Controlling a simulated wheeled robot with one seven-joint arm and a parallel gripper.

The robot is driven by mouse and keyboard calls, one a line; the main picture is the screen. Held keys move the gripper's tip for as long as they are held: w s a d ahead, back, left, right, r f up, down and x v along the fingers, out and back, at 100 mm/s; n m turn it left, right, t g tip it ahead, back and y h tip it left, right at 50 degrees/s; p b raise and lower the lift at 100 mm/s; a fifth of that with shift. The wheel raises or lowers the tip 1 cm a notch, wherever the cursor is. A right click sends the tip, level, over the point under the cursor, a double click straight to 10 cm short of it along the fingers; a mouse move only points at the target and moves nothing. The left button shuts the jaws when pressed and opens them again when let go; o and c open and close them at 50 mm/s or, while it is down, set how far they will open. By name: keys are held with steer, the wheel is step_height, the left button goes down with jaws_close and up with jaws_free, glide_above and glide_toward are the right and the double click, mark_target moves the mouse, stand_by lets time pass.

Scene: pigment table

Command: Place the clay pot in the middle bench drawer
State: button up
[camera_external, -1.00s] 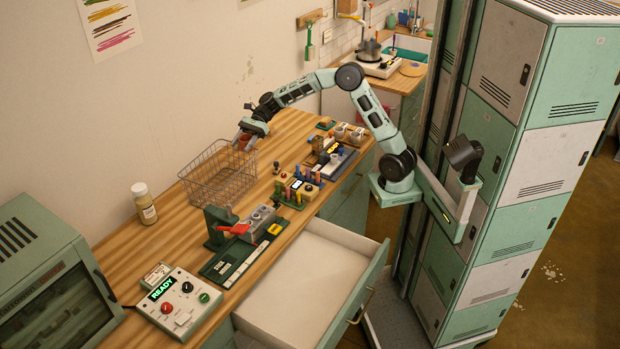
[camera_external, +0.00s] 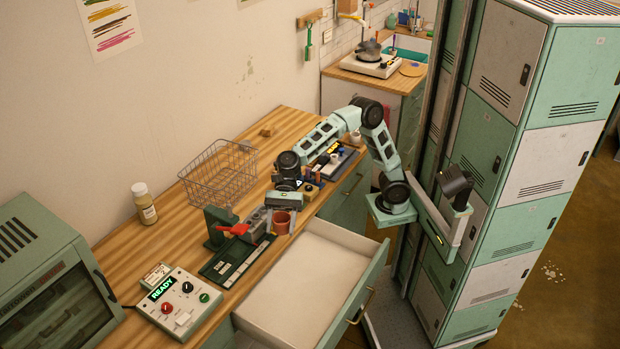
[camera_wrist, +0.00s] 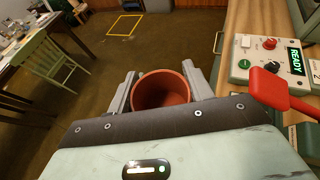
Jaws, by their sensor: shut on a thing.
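The clay pot (camera_external: 281,223) is reddish-brown and upright. My gripper (camera_external: 282,210) is shut on it near the bench's front edge, close to the open drawer. In the wrist view, the pot (camera_wrist: 160,90) shows its open, empty-looking mouth between my two fingers (camera_wrist: 160,88). The middle bench drawer (camera_external: 305,285) is pulled out, with a pale, empty interior, and lies below and in front of the pot. Whether the pot is clear of the bench edge is hard to tell.
A control panel reading READY (camera_external: 180,301) sits on the bench at front left. The wire basket (camera_external: 220,172) is at the back. A tall locker (camera_external: 500,170) stands right.

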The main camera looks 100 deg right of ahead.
steer(key=s+a+n+g+b, duration=0.1)
steer(key=s+a+b, duration=0.1)
steer(key=s+a, duration=0.5)
steer(key=b, duration=0.1)
glide_above(306, 320)
step_height(306, 320, down, 34)
steer(key=shift+f, duration=0.1)
steer(key=shift+y, duration=0.3)
steer(key=shift+f+b, duration=0.35)
steer(key=shift+f, duration=1.8)
steer(key=shift+f, duration=0.15)
steer(key=shift+f+b, duration=0.15)
steer(key=shift+b, duration=0.15)
steer(key=o, duration=1)
steer(key=shift+o, duration=0.2)
